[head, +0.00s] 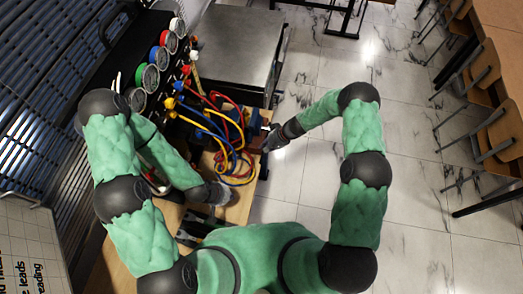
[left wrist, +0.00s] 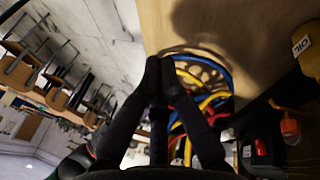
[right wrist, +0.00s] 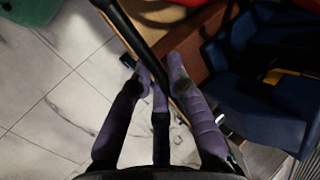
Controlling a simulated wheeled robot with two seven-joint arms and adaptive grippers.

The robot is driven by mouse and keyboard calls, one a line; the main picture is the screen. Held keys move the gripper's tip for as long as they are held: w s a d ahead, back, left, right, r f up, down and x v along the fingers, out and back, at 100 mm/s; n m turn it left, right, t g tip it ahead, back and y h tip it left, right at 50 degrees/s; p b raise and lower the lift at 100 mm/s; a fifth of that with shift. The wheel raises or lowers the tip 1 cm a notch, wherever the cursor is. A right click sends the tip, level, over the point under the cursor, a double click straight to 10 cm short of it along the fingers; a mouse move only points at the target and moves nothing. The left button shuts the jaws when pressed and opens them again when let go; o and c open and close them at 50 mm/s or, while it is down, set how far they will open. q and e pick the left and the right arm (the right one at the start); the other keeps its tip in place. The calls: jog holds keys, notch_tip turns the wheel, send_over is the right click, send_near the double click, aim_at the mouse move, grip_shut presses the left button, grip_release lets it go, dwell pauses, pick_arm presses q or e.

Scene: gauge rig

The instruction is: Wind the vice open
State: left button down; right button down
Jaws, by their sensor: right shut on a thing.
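The dark blue vice (right wrist: 272,118) fills the right side of the right wrist view; in the head view only a small part of it (head: 254,121) shows beside the hoses. A dark bar (right wrist: 128,30), which looks like the vice handle, runs down to my right gripper (right wrist: 160,75). My right gripper is shut on this bar; the fingers hide where they meet it. In the head view my right gripper (head: 270,140) is at the bench's right edge. My left gripper (head: 222,193) is low over the bench, and its fingertips (left wrist: 160,66) are together with nothing seen between them. The jaw gap is not clear.
Red, yellow and blue hoses (head: 232,150) loop over the wooden bench (head: 238,208) between my grippers. Several round gauges (head: 150,78) line the rack at the left. A grey cabinet (head: 238,45) stands behind. The tiled floor at the right is open, with chairs (head: 500,135) farther off.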

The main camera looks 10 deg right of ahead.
pick_arm(q)
jog(key=w+d+m+t, duration=0.2)
jog(key=w+d+t, duration=0.35)
jog(key=w, duration=0.25)
pick_arm(e)
jog(key=shift+a, duration=0.1)
pick_arm(q)
jog(key=w+d+r+m+t+h, duration=0.1)
jog(key=d+r+m+t+h, duration=0.1)
jog(key=d+r+t, duration=0.4)
jog(key=w+d+f+t, duration=0.1)
jog(key=w+d+f, duration=0.1)
jog(key=w+f, duration=0.5)
jog(key=shift+w, duration=1.15)
jog(key=shift+d+f, duration=0.1)
